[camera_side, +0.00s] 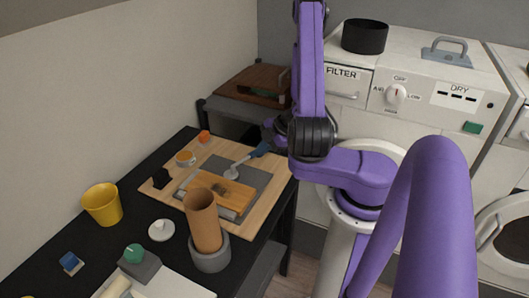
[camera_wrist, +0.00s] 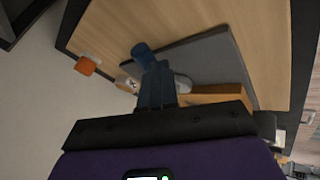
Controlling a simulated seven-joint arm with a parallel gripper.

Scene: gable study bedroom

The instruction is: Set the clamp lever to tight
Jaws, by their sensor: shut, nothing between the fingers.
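The clamp lever (camera_side: 240,163) lies over a grey plate (camera_side: 256,174) on a wooden board, with a pale rounded end at lower left and blue at upper right. In the wrist view, a blue cylinder (camera_wrist: 143,52), apparently its grip, is just beyond the fingertips. A pale rounded part (camera_wrist: 183,84) shows right of the fingers. My gripper (camera_side: 265,145) is at the lever's blue end; its fingers (camera_wrist: 156,72) are shut with nothing between them. They hide the lever's middle in the wrist view. I cannot tell whether they touch it. No tight marking is readable.
An orange-brown wooden block (camera_side: 229,192) lies beside the lever. An orange cube (camera_side: 204,137) and a small cup (camera_side: 185,157) are behind. A tall brown cylinder (camera_side: 202,220), yellow cup (camera_side: 102,204) and white lidded item (camera_side: 161,230) stand nearer. White machines (camera_side: 400,125) stand at right.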

